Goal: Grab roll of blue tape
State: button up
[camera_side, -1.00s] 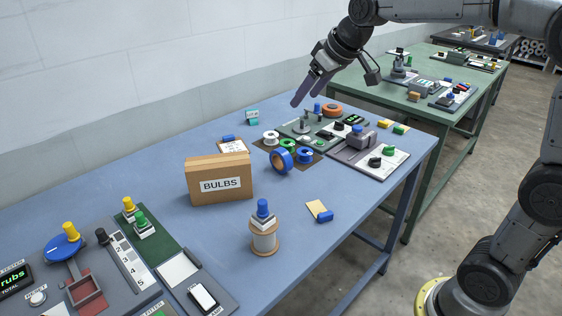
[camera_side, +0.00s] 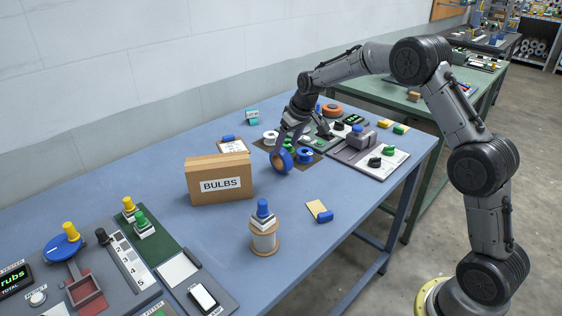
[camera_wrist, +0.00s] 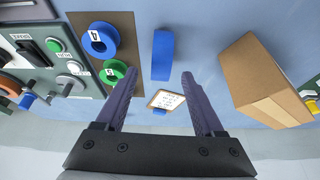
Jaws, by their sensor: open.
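The roll of blue tape (camera_side: 274,162) stands upright on its edge on the blue table, just right of the BULBS box. In the wrist view I see it edge-on from above as a blue strip (camera_wrist: 162,55), just beyond my fingertips and roughly in line with the space between them. My gripper (camera_side: 288,138) is open and points down beside the roll in the side view; the open fingers also show in the wrist view (camera_wrist: 158,78). Nothing is between them. A smaller blue spool (camera_side: 304,155) lies on the dark mat next to the roll, marked 4 in the wrist view.
The cardboard BULBS box (camera_side: 219,180) stands left of the roll. A green spool (camera_wrist: 112,71) and a white spool (camera_side: 270,138) lie close by. Control panels (camera_side: 368,155) stand to the right.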

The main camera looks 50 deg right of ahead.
aim_at(283, 151)
jog(key=shift+x, duration=3.1)
jog(key=shift+a, duration=0.1)
grip_shut()
